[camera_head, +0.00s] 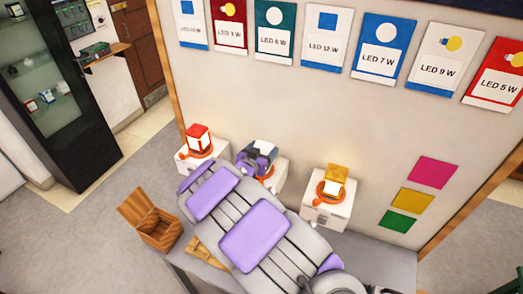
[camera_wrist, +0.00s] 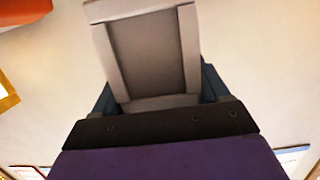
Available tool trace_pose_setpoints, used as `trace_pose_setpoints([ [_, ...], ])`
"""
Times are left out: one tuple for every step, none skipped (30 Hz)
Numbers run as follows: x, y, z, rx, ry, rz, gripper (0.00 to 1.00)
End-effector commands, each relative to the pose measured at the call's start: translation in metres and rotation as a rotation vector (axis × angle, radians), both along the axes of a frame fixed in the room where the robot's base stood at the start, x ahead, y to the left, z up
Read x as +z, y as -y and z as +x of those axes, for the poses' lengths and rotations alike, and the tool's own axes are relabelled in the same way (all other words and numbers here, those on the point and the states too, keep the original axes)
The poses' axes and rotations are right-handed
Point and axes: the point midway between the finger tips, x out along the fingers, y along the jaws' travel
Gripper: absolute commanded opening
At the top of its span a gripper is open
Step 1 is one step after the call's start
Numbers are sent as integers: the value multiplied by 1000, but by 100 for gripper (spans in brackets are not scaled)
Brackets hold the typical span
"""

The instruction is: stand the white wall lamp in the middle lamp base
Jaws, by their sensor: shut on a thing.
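The white wall lamp (camera_wrist: 147,52) fills the upper middle of the wrist view as a pale frame around a darker, shaded panel. My gripper (camera_wrist: 157,88) is shut on it, with dark fingers at both sides. In the head view my gripper (camera_head: 258,158) is over the middle lamp base (camera_head: 280,172), a white box with an orange ring. My gripper and arm hide most of that base. The lamp is mostly hidden in the head view, and I cannot tell whether it touches the ring.
A red lamp (camera_head: 199,138) stands in the left base (camera_head: 186,160), and a yellow lamp (camera_head: 336,178) stands in the right base (camera_head: 326,214). An open wooden box (camera_head: 158,234) is at the lower left. The wall with LED cards (camera_head: 326,34) rises behind the bases.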

Motion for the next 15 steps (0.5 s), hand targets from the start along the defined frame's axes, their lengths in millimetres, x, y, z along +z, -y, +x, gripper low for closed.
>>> trace_pose_setpoints([
  [-1,0,0,-1,-1,0,35],
  [-1,0,0,-1,-1,0,76],
  [-1,0,0,-1,-1,0,79],
  [-1,0,0,-1,-1,0,82],
  [-1,0,0,-1,-1,0,85],
  [-1,0,0,-1,-1,0,89],
  [-1,0,0,-1,-1,0,92],
  [-1,0,0,-1,-1,0,95],
  [-1,0,0,-1,-1,0,99],
  [-1,0,0,-1,-2,0,100],
  [-1,0,0,-1,-2,0,100],
  [-1,0,0,-1,-2,0,100],
  [-1,0,0,0,-2,1,100],
  [-1,0,0,-1,-2,0,100],
  [-2,0,0,-1,-2,0,100],
])
